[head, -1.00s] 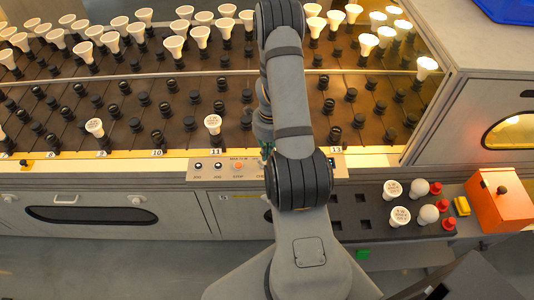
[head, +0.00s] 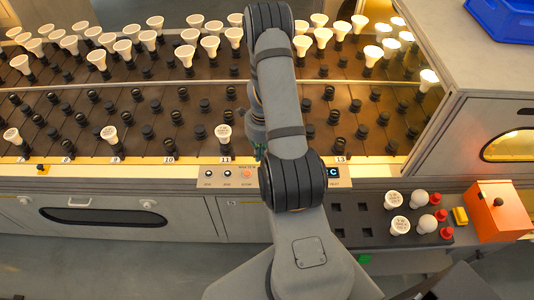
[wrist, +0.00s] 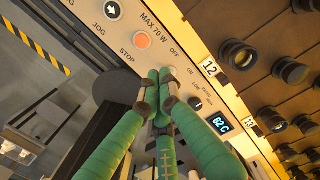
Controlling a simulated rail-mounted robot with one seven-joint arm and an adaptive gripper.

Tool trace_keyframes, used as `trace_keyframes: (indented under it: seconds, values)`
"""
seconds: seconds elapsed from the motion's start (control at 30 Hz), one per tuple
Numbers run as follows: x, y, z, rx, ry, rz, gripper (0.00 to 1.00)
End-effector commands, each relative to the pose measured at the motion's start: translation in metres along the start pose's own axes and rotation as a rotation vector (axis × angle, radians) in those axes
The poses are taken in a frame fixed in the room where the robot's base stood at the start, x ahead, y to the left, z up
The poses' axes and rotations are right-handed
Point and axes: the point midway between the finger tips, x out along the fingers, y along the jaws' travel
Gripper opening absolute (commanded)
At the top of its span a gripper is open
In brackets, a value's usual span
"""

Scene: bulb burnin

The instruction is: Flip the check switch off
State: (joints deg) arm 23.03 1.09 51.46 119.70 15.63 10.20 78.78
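The check switch sits by the OFF and ON labels on the control panel (wrist: 183,62). My fingertips hide most of it, so its lever position cannot be told. My gripper (wrist: 160,82) has green fingers with dark joints, and their tips come together just beside the OFF label. They look shut; whether they touch or pinch the switch is unclear. In the head view the panel (head: 222,183) is on the front edge of the bulb rack, and my arm hides my gripper and the switch.
A round orange STOP button (wrist: 142,40), a jog button (wrist: 113,11), a dark knob (wrist: 195,103) and a display reading 62 C (wrist: 219,124) surround the fingers. Bulbs stand in the rack (head: 140,85) behind. A dark tray (head: 375,238) with bulbs and an orange box (head: 500,208) are at right.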

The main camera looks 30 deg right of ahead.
Motion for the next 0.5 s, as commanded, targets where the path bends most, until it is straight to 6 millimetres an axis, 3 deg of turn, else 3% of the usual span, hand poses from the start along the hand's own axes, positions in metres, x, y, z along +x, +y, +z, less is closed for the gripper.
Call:
trace_keyframes:
  seconds: [0.03, 0.13, 0.5]
  values:
    - [-0.013, 0.000, 0.005, 0.001, 0.000, 0.000, 0.00]
    - [-0.020, -0.001, 0.011, 0.004, 0.000, 0.000, 0.00]
    - [-0.023, -0.001, 0.018, 0.006, 0.000, 0.000, 0.00]
